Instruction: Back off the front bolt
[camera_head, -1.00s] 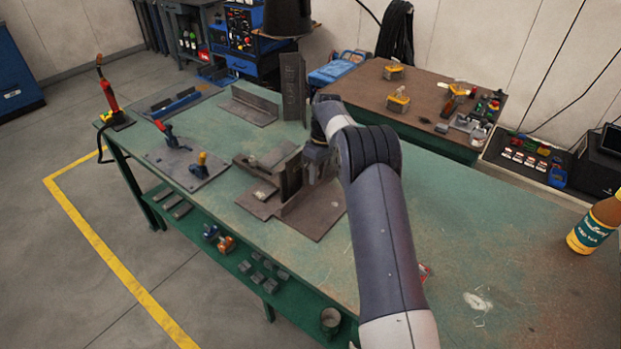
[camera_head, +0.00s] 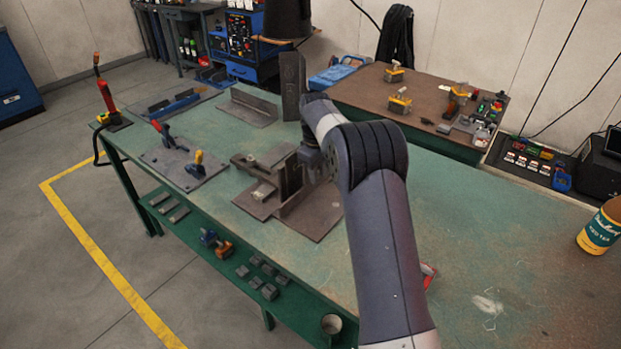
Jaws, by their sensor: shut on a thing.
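The welding fixture (camera_head: 312,212) stands on the green table, with a flat base plate and dark upright plates. My gripper (camera_head: 309,162) is at the right side of its upright plates, low and close to them. It is shut, but its fingertips are small and partly hidden by the fixture and my wrist. The front bolt cannot be made out; it is hidden at the gripper.
A plate with red and yellow-handled clamps (camera_head: 185,165) lies left of the fixture. A tall dark angle plate (camera_head: 292,85) stands behind. The table's right half (camera_head: 480,235) is mostly clear.

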